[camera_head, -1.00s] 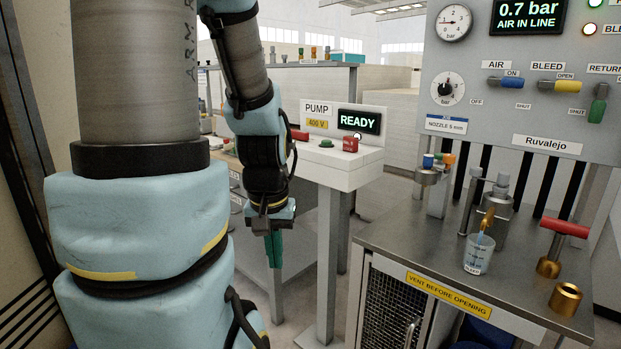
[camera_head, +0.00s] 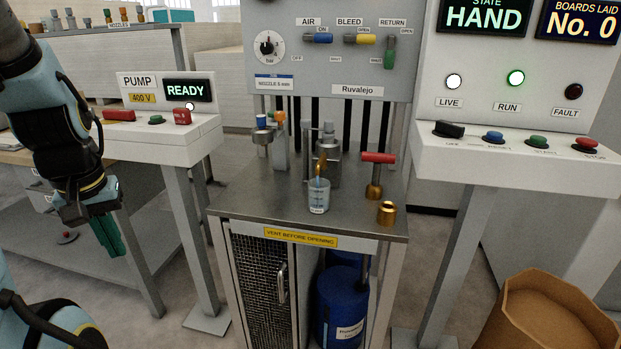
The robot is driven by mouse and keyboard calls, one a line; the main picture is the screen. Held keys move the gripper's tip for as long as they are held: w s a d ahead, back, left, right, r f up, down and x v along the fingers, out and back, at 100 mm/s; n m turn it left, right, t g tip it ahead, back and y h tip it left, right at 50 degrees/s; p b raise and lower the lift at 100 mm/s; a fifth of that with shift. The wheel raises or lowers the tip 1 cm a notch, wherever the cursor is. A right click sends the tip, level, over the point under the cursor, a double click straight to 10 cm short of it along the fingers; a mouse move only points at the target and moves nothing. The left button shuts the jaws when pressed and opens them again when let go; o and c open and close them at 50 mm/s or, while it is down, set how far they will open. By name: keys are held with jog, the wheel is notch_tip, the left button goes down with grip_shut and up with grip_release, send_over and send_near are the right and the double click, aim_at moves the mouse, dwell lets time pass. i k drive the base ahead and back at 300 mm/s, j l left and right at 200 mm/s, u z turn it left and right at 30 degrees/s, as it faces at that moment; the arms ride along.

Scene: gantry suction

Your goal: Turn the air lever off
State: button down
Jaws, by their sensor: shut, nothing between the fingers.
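The air lever (camera_head: 318,38) is the blue handle under the AIR label on the grey panel. It lies level and points right, beside the ON label; OFF and SHUT labels are below. The yellow bleed lever (camera_head: 360,39) is to its right, and the green return lever (camera_head: 390,49) hangs down further right. My gripper (camera_head: 108,236) is at the far left, pointing down with its green fingers shut and empty. It is well away from the panel, in front of the pump stand.
A steel bench (camera_head: 260,205) below the panel holds a cup (camera_head: 318,196), a red T-handle (camera_head: 378,157) and brass fittings. The pump box (camera_head: 150,145) stands left, the control console (camera_head: 520,165) right. Floor shows between the stands.

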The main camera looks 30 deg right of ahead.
aim_at(307, 38)
jog(key=k+z, duration=0.25)
jog(key=z, duration=0.25)
jog(key=k+l+z, duration=0.2)
jog(key=z, duration=0.3)
jog(key=i+j, duration=0.25)
jog(key=i, duration=0.3)
jog(key=k+j, duration=0.1)
